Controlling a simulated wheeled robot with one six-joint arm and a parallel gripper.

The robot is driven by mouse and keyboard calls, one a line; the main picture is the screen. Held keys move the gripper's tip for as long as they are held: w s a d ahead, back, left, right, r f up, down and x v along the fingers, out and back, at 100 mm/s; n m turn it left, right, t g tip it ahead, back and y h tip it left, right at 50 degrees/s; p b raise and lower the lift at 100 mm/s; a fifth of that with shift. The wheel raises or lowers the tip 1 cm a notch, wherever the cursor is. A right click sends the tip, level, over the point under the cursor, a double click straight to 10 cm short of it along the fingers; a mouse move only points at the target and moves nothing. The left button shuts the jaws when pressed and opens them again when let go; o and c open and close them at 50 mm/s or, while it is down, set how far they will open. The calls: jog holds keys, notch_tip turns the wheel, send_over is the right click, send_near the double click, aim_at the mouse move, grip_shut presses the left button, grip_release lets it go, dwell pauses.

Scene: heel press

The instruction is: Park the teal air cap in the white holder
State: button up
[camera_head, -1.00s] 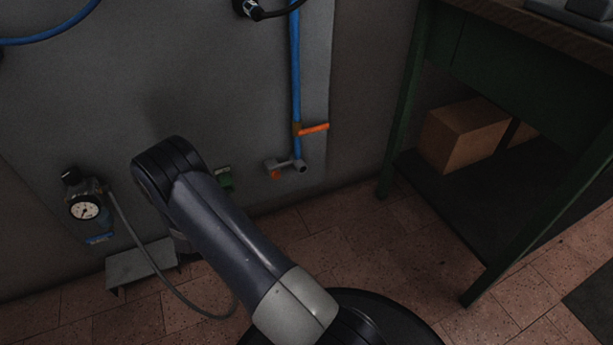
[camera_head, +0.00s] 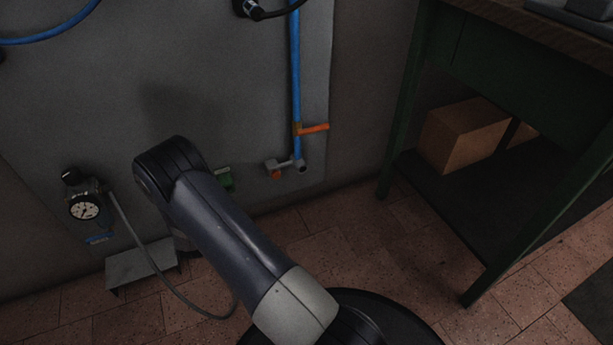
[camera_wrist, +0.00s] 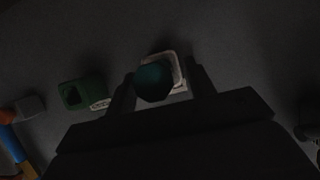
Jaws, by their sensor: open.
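The teal air cap (camera_wrist: 153,83) shows in the wrist view between the two fingers of my gripper (camera_wrist: 161,72). The white holder (camera_wrist: 178,64) is right behind the cap, and its pale rim shows above and to the right of it. The cap overlaps the holder's opening in the picture; I cannot tell how deep it sits. My gripper is open, with one finger on each side of the cap and holder. In the head view my own arm hides the gripper, the cap and the white holder.
An orange-handled valve (camera_head: 313,128) is on the blue pipe. A gauge (camera_head: 84,208), grey bracket (camera_head: 140,264) and green bench (camera_head: 520,60) stand around.

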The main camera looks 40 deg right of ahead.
jog(key=p+v, duration=0.4)
jog(key=v, duration=0.6)
jog(key=shift+s, duration=0.4)
jog(key=shift+r, duration=0.1)
jog(key=b+x, duration=0.4)
jog(key=x, duration=0.6)
jog(key=shift+w, duration=0.35)
jog(key=shift+s, duration=0.35)
jog(key=shift+w, duration=0.1)
jog(key=p+v, duration=0.4)
jog(key=v, duration=0.6)
jog(key=b+x, duration=0.4)
jog(key=x, duration=0.7)
jog(key=s+a, duration=0.2)
jog(key=s, duration=0.5)
jog(key=shift+s, duration=0.25)
